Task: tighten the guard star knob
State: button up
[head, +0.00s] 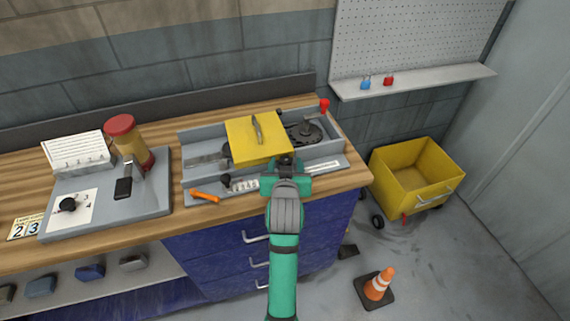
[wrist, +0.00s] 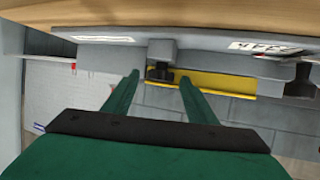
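The yellow guard (head: 258,138) covers the middle of the grey machine on the bench; its edge also shows in the wrist view (wrist: 225,86). A small black knob, seemingly the guard star knob (wrist: 160,73), sits on a grey block in the wrist view. My gripper (wrist: 159,77) is open, with its two green fingers apart on either side of the knob in the picture. I cannot tell whether they touch it. In the head view my gripper (head: 285,168) is at the machine's front, just below the guard, and hides most of the knob there.
A second black knob (head: 226,180) stands left of my gripper by a label strip. An orange-handled tool (head: 205,196) lies near the front edge. A red-tipped lever (head: 324,106) rises at the machine's right. A yellow bin (head: 415,178) and a cone (head: 378,285) stand on the floor.

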jog(key=v, duration=1)
jog(key=shift+s+r, duration=0.2)
jog(key=shift+s, duration=0.15)
jog(key=shift+w, duration=0.15)
jog(key=s+d+f, duration=0.2)
jog(key=s+f, duration=1.4)
jog(key=s, duration=0.1)
jog(key=s+a+t, duration=0.1)
jog(key=s, duration=1.9)
jog(key=shift+s+a+r+t, duration=0.3)
jog(key=shift+t, duration=0.1)
